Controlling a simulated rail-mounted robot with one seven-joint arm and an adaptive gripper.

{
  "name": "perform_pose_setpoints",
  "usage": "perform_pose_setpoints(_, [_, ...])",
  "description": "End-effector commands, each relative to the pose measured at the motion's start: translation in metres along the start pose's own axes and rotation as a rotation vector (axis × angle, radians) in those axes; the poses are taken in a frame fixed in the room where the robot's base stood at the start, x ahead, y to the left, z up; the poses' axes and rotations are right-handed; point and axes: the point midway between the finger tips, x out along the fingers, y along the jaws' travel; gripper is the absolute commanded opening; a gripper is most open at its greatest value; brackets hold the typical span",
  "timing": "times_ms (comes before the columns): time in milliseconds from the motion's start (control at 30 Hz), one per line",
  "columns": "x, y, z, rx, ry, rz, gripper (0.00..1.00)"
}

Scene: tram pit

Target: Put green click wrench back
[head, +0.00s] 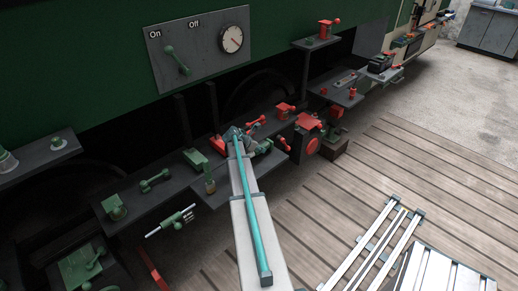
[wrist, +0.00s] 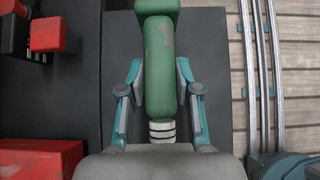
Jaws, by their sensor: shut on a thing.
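The green click wrench (wrist: 160,75) fills the middle of the wrist view, with a thick green body and pale rings near its lower end. My gripper (wrist: 160,92) has one teal finger on each side of it and is shut on it. Below the rings, the grey body of my gripper hides the rest. In the head view my gripper (head: 246,141) is at the far end of my outstretched arm, over the dark shelf (head: 218,192). The wrench is too small and too covered there to make out clearly.
Red parts (head: 285,109) stand on the shelf beyond my gripper; red blocks (wrist: 40,160) also show at left in the wrist view. Green parts (head: 195,158) sit left of my arm. A grey panel (head: 200,50) with a green lever and gauge is above. Slatted floor (head: 400,165) lies right.

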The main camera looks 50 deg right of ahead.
Motion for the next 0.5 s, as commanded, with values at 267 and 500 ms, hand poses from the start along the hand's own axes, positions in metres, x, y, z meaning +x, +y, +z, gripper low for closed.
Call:
perform_pose_setpoints(267, [0.0058, 0.0001, -0.0055, -0.001, -0.003, 0.001, 0.00])
perform_pose_setpoints(500, [0.0078, 0.0001, -0.0076, -0.001, -0.002, 0.001, 0.00])
